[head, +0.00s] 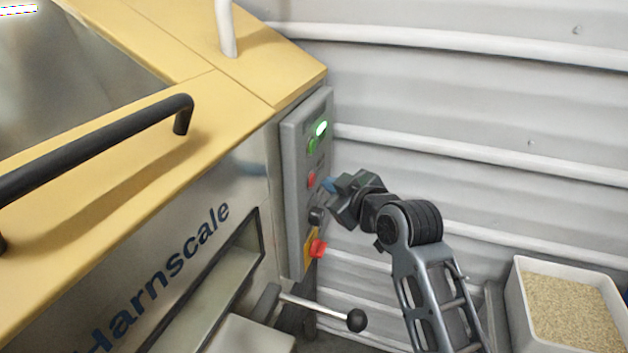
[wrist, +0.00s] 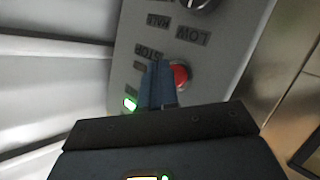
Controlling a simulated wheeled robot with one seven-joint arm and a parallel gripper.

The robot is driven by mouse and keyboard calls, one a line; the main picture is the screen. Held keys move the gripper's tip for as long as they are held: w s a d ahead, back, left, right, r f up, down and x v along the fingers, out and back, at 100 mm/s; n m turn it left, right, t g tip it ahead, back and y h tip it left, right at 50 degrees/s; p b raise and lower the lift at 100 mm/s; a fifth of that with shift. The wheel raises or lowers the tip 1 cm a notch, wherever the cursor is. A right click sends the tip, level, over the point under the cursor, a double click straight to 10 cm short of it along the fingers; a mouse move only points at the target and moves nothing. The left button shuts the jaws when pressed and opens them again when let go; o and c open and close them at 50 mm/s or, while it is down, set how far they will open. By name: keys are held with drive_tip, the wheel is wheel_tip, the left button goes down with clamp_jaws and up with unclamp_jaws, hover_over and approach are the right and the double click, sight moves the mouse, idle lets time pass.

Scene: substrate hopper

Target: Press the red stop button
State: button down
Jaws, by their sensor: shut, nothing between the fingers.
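The red stop button (head: 312,178) is a small round button on the grey control panel (head: 293,200), below a green button (head: 313,145). In the wrist view the red button (wrist: 181,76) shows just right of my fingers, near an upside-down STOP label (wrist: 150,54). My gripper (head: 328,185) is shut and empty, its blue fingertips close to the panel beside the button. In the wrist view the shut fingers (wrist: 158,70) partly cover the button's left side. I cannot tell whether they touch it. The button's depth is unclear.
A lit green lamp (head: 321,128) is at the panel's top. A black knob (head: 317,215) and a red button on a yellow plate (head: 318,248) sit lower. A ball-ended lever (head: 318,308) sticks out below. A grain bin (head: 575,310) stands right. Corrugated wall (head: 480,120) is behind.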

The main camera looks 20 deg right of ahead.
drive_tip(key=shift+w+a, duration=0.1)
drive_tip(key=shift+a, duration=0.05)
drive_tip(key=shift+w+a, duration=0.1)
drive_tip(key=shift+a, duration=0.1)
drive_tip(key=shift+w+a, duration=0.25)
drive_tip(key=shift+a, duration=0.1)
idle(0.7)
idle(0.4)
drive_tip(key=shift+s+d, duration=0.5)
drive_tip(key=shift+d, duration=0.2)
drive_tip(key=s+d, duration=0.1)
drive_tip(key=d, duration=0.1)
drive_tip(key=s+d, duration=0.2)
drive_tip(key=shift+p, duration=0.35)
idle(0.4)
